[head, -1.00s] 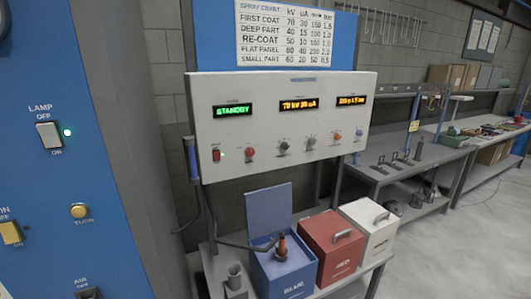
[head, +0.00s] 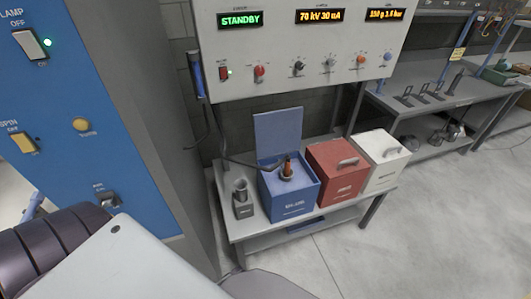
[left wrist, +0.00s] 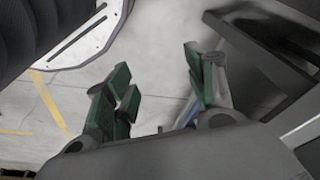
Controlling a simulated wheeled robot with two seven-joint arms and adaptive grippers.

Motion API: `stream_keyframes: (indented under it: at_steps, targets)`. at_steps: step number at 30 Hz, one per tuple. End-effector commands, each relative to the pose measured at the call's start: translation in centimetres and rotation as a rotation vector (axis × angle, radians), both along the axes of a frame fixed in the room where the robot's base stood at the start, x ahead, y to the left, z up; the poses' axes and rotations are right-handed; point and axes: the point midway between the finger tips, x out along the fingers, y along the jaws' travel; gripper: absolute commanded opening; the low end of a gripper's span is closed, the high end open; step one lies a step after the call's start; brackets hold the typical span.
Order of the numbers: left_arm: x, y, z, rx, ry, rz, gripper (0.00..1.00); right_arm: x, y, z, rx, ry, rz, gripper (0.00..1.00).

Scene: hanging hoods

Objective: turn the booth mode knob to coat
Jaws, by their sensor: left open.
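A white control box (head: 300,45) hangs at the top of the head view. Its green display (head: 240,19) reads STANDBY. My right gripper is not in view.
A blue panel (head: 120,140) with switches and a yellow button stands at the left. Under the box, a low table (head: 245,228) holds a blue open-lidded box (head: 290,195), a red box (head: 335,175) and a white box (head: 383,160). The floor at the right is clear.

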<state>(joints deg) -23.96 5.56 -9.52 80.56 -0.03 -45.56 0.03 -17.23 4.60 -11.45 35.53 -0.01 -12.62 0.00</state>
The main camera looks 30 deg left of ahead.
Motion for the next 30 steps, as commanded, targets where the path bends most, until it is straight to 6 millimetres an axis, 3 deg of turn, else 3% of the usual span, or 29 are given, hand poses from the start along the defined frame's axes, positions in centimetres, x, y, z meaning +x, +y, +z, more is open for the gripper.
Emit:
stream_keyframes:
  at_steps: [17, 30]
  targets:
    - [6.9, -0.5, 14.9, 0.012, -0.071, 0.024, 0.55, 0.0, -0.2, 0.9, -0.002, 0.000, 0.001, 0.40]
    - [12.0, 1.0, 27.6, 0.075, -0.179, 0.118, 0.55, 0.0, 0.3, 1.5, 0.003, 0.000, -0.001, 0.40]
